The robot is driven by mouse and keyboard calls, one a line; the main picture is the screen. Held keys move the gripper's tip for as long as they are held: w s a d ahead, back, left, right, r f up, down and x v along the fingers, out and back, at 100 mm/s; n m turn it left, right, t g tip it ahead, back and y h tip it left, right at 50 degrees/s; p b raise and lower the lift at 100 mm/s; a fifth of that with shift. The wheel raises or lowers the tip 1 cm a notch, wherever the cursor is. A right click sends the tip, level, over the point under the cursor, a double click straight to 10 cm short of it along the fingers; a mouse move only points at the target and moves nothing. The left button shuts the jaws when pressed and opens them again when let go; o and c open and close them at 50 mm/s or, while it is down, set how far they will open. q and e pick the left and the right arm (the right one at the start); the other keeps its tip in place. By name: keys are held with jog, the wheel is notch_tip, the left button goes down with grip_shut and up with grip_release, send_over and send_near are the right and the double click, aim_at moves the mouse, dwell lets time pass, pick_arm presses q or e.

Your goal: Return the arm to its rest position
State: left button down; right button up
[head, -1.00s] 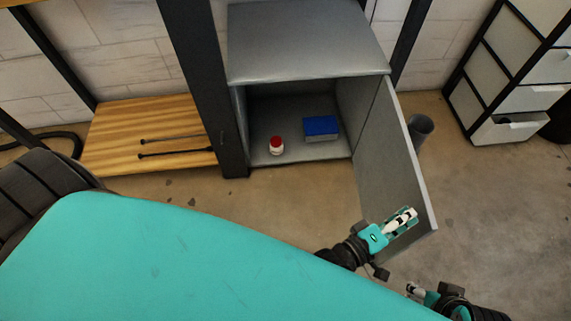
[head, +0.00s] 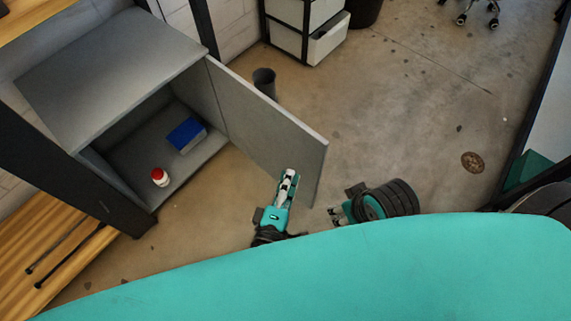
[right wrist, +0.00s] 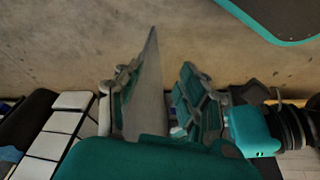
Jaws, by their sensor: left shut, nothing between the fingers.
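My left gripper (head: 289,178) is shut and empty in the head view, in front of the open grey cabinet door (head: 270,125); whether it touches the door is unclear. My right gripper (head: 334,216) is to its right, low beside the door's free end and partly hidden by its own arm. In the right wrist view the two fingers of my right gripper (right wrist: 160,95) stand wide apart. The grey door (right wrist: 150,85) shows upright in the gap between them, but the head view shows the gripper apart from it.
The open grey cabinet (head: 110,75) holds a red-and-white jar (head: 160,177) and a blue box (head: 186,134). A dark bin (head: 264,82) stands behind the door. A wooden bench (head: 50,235) with two dark sticks is at lower left.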

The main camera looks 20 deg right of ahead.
pick_arm(q)
jog(key=s+a, duration=0.1)
jog(key=s, duration=0.5)
jog(key=shift+a, duration=0.25)
pick_arm(e)
jog(key=shift+x, duration=0.9)
jog(key=shift+w+r, duration=0.15)
